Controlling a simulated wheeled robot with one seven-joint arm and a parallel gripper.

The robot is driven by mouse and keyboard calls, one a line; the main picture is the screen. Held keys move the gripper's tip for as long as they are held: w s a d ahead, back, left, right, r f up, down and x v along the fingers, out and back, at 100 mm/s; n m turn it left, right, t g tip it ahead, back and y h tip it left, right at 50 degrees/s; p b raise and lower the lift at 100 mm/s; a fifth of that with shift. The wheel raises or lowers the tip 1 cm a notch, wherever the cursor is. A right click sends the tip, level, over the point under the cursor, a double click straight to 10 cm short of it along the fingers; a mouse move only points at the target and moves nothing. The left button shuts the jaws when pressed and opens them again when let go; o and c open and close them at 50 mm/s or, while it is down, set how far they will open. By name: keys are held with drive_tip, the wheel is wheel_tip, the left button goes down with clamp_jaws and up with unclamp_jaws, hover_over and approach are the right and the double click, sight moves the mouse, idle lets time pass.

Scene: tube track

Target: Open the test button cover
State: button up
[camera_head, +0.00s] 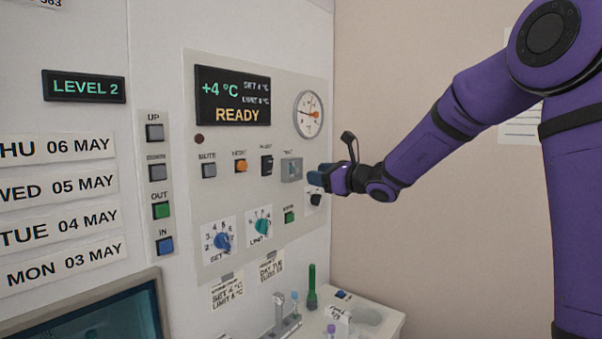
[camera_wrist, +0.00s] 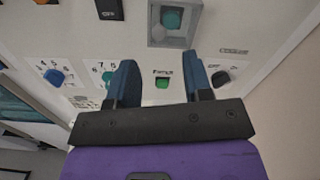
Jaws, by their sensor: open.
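The test button cover (camera_head: 291,170) is a small grey see-through box on the control panel, below the round gauge, with a teal button inside. It appears down over the button. In the wrist view the cover (camera_wrist: 158,38) is at the top, beyond my fingertips, with the teal button (camera_wrist: 172,18) showing in it. My gripper (camera_head: 317,179) is just right of the cover in the head view, in front of the panel. In the wrist view its two blue fingers (camera_wrist: 162,68) are spread with nothing between them. Whether a finger touches the panel cannot be told.
A green button (camera_head: 289,216) sits below the cover. A dark knob (camera_head: 316,199) is beneath my gripper, and blue (camera_head: 222,241) and teal (camera_head: 262,227) knobs are lower left. Tubes and a tap stand on a white ledge (camera_head: 385,318) below. Free air lies before the panel.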

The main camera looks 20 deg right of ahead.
sight(298, 171)
drive_tip(key=shift+x, duration=3.15)
clamp_jaws()
